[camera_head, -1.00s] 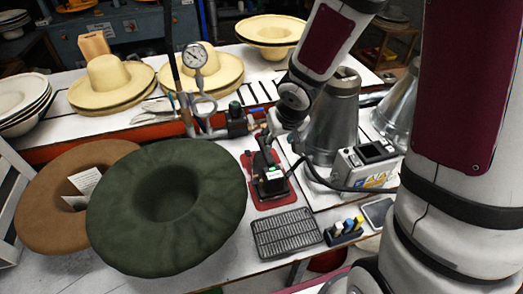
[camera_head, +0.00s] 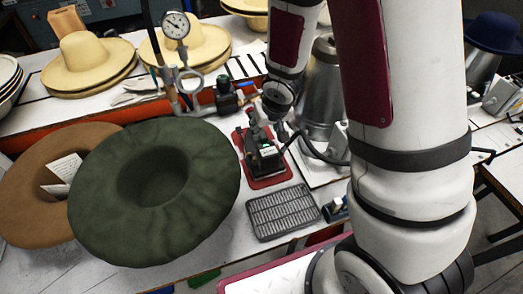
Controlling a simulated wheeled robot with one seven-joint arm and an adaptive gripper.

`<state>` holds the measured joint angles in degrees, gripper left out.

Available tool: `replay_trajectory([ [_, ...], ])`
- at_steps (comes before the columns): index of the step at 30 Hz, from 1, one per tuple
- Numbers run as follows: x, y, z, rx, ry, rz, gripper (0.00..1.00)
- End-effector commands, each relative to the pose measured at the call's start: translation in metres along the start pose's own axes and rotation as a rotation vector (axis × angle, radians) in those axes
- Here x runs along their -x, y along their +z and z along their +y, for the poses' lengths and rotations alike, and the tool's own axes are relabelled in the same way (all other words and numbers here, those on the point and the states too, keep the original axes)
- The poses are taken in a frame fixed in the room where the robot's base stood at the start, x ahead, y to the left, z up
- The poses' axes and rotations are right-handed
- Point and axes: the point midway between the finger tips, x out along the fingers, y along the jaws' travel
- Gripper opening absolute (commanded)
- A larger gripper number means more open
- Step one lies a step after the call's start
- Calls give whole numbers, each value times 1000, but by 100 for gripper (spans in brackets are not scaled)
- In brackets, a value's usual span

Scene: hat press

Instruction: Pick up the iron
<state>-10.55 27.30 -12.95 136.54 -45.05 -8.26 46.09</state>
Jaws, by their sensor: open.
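The iron (camera_head: 266,163) appears as a small dark body with a pale green-lit patch, resting on a red mat (camera_head: 270,184) on the white table. A dark cable runs from beside it to the right. My gripper (camera_head: 261,137) is at the end of my arm, directly over the iron and close to its top. It is open. Its dark fingers blend with the dark iron, so I cannot tell whether they touch it or straddle its handle.
A green felt hat (camera_head: 205,185) and a brown one (camera_head: 30,190) lie to the left. A grey grid plate (camera_head: 283,212) lies in front of the mat. A metal cone (camera_head: 321,95) stands behind right. A gauge (camera_head: 176,26) and straw hats (camera_head: 90,60) are behind.

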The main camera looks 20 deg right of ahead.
Motion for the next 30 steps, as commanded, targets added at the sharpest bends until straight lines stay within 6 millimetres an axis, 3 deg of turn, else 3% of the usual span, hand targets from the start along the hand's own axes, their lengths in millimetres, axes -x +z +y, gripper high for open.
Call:
replay_trajectory([
  [12,-44,-3,-5,1,1,-2,46],
  [22,-47,-4,-5,0,0,1,46],
  [28,-47,-4,-5,0,0,0,0],
  [30,-47,-4,-5,0,0,0,0],
])
